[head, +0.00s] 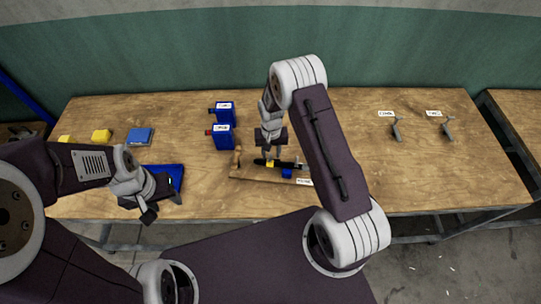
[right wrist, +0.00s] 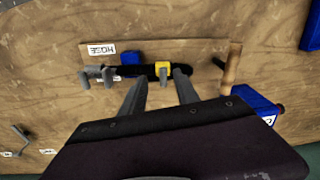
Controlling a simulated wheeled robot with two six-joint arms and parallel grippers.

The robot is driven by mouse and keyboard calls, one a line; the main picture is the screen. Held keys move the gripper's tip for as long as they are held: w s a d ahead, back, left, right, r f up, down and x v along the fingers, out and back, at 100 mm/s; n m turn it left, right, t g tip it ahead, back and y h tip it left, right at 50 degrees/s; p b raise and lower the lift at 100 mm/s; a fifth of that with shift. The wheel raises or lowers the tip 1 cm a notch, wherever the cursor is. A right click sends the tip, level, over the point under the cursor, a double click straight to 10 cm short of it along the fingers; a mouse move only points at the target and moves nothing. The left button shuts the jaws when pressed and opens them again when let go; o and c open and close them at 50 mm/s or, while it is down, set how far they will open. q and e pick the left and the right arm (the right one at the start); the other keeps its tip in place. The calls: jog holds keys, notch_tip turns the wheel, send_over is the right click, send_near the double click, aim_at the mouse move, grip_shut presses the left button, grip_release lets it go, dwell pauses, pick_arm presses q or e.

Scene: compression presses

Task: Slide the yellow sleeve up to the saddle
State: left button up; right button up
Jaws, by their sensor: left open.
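The yellow sleeve (head: 270,163) sits around a black hose (head: 286,164) on a wooden board; it also shows in the right wrist view (right wrist: 162,67). A blue block (right wrist: 131,57) lies against the hose; I cannot tell whether it is the saddle. My right gripper (head: 271,156) is above the board at the sleeve. In the right wrist view its fingers (right wrist: 160,78) are apart, with the sleeve between and just beyond the tips, no contact visible. My left gripper (head: 148,213) is open and empty near the table's front left, by a blue tray (head: 177,172).
The board (head: 245,172) carries a HOSE label (right wrist: 102,48) and a wooden handle (right wrist: 231,65). Two grey clamps (head: 397,130) stand at right. The table's front right is clear.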

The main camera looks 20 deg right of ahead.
aim_at(270, 158)
jog(key=f, duration=0.2)
jog(key=w+f+p, duration=0.1)
jog(key=f, duration=0.1)
jog(key=w+f, duration=0.1)
jog(key=f, duration=0.1)
jog(key=shift+w, duration=0.25)
jog(key=shift+s+f, duration=0.1)
jog(key=shift+f, duration=0.05)
jog(key=shift+s+r, duration=0.25)
jog(key=shift+s, duration=0.35)
jog(key=c, duration=0.3)
grip_shut()
jog(key=shift+w, duration=0.25)
pick_arm(q)
jog(key=shift+w+r, duration=0.8)
jog(key=shift+w, duration=0.05)
pick_arm(e)
jog(key=shift+s+f, duration=0.1)
jog(key=shift+s, duration=0.05)
